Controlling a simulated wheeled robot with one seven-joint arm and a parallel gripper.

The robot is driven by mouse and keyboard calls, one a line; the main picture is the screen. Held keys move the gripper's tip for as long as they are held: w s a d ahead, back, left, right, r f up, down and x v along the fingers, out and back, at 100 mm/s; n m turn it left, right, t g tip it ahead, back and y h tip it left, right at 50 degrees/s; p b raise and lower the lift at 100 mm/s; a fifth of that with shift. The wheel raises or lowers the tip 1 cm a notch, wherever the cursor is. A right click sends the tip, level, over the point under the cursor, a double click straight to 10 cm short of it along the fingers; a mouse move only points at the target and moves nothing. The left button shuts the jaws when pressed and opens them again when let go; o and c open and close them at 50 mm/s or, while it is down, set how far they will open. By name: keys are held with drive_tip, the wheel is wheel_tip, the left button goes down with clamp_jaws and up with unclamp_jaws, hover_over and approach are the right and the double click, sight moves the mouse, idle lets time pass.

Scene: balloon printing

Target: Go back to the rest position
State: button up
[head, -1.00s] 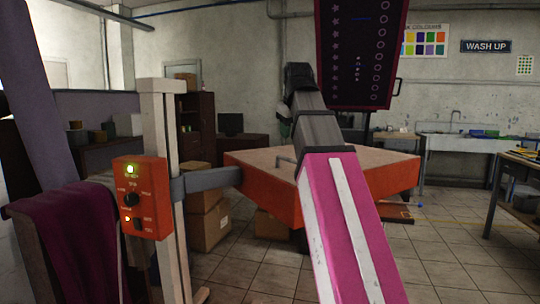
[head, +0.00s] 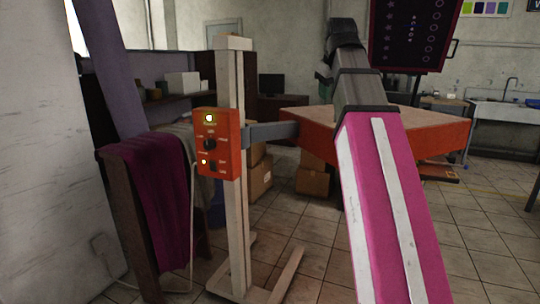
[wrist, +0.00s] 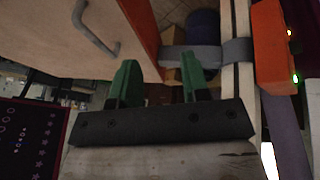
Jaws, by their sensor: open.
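My gripper (wrist: 160,80) is open and empty in the wrist view, with its two green fingers apart. In the head view my pink and grey arm reaches up and away on the right, and the fingers cannot be made out there. An orange control box (head: 217,142) with lit lamps is fixed to a pale wooden post (head: 237,215). It also shows at the right of the wrist view (wrist: 272,50). A grey bracket (head: 268,134) joins the post to the orange table-like unit (head: 440,138), which lies partly behind my arm.
A dark printed panel (head: 412,30) stands above the orange unit. Purple cloth (head: 160,210) hangs over a wooden stand at left. Cardboard boxes (head: 313,180) sit under the unit. A sink (head: 505,115) is at the far right. Tiled floor (head: 480,235) is open at right.

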drive_tip(key=w+f+m+g, duration=0.1)
drive_tip(key=w+f, duration=0.2)
drive_tip(key=f, duration=1.4)
drive_tip(key=w+f+m+g, duration=0.1)
drive_tip(key=w+f, duration=0.2)
drive_tip(key=f, duration=1.3)
drive_tip(key=s+f+m+g, duration=0.1)
drive_tip(key=s+f, duration=0.2)
drive_tip(key=f, duration=0.7)
drive_tip(key=s+f+m+g, duration=0.1)
drive_tip(key=s+f, duration=0.3)
drive_tip(key=f, duration=0.6)
drive_tip(key=s+f+m+g, duration=0.1)
drive_tip(key=s+f, duration=0.3)
drive_tip(key=f, duration=0.7)
drive_tip(key=shift+d, duration=0.35)
